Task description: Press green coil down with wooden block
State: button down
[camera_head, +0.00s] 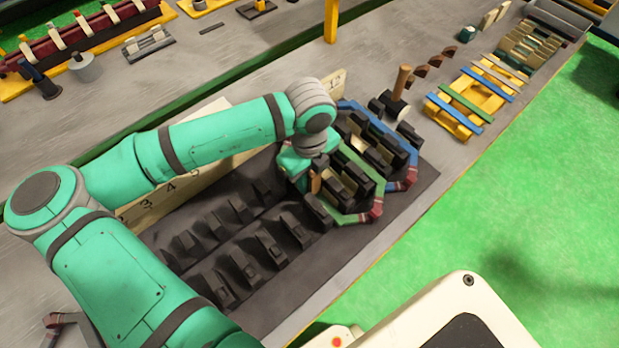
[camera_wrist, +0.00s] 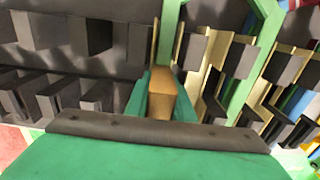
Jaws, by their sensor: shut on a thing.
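My gripper (camera_wrist: 162,95) is shut on a wooden block (camera_wrist: 162,104), which also shows as a small brown piece in the head view (camera_head: 315,181). The green coil (camera_head: 362,166) sits around black stator teeth at the right part of the dark fixture. In the wrist view the green coil (camera_wrist: 240,98) runs from top to bottom right of the block, and a second green strip (camera_wrist: 168,35) rises just beyond the block. The block's tip is close to that strip; I cannot tell whether they touch. A blue coil (camera_head: 385,126) lies to the right of the green coil.
The dark stator fixture (camera_head: 205,305) has rows of empty black teeth on the left. A numbered board (camera_head: 150,210) stands behind it. A wooden-handled mallet (camera_head: 401,82), yellow racks (camera_head: 455,118) and coloured strips lie farther right on the grey bench.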

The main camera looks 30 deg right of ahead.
jog(key=shift+w+r, duration=0.1)
jog(key=shift+r, duration=5.65)
